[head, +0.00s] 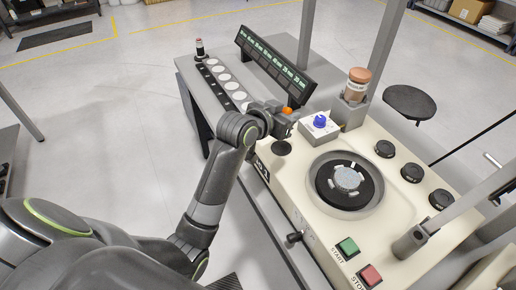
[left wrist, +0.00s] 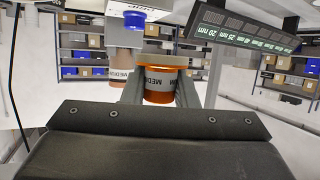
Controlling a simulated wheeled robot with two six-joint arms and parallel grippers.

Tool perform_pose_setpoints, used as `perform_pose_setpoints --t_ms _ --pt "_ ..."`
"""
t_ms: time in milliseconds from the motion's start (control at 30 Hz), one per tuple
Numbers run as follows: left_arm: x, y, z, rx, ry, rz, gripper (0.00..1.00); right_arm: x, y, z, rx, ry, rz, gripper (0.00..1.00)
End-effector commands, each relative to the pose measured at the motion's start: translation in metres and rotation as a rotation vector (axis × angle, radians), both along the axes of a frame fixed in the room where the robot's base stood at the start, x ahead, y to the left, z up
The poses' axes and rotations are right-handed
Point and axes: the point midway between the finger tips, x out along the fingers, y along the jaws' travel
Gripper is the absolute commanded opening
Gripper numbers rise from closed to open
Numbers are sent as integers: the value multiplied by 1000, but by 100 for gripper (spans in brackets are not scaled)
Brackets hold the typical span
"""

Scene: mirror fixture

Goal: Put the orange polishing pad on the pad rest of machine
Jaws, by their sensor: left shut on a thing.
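My left gripper (head: 284,118) is shut on the orange polishing pad (head: 287,111), near the machine's back left corner. In the left wrist view, the pad (left wrist: 160,97) is a short orange piece with a grey band lettered MEDIUM, between the two dark fingers (left wrist: 160,90). The cream machine (head: 315,220) carries a round dark plate with a grey centre (head: 347,180). A small black disc (head: 281,148) shows just below the gripper; I cannot tell whether it is the pad rest. The gripper hides part of that corner. My right gripper is not in view.
A white box with a blue knob (head: 320,122) stands just right of the gripper. A side table holds a row of white discs (head: 225,77). Black knobs (head: 384,149) line the machine's right.

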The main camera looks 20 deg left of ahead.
Motion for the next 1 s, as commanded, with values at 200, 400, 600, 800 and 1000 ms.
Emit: perform_pose_setpoints --t_ms 200,400,600,800,1000 --pt "2 1 -37 0 6 5 0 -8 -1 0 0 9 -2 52" --pt "2 1 -61 -2 0 4 0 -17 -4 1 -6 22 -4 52" --pt "2 1 -88 0 4 5 0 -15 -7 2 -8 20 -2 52" --pt "2 1 -100 0 0 4 0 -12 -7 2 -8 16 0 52" --pt "2 1 -100 0 -1 4 0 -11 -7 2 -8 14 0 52"
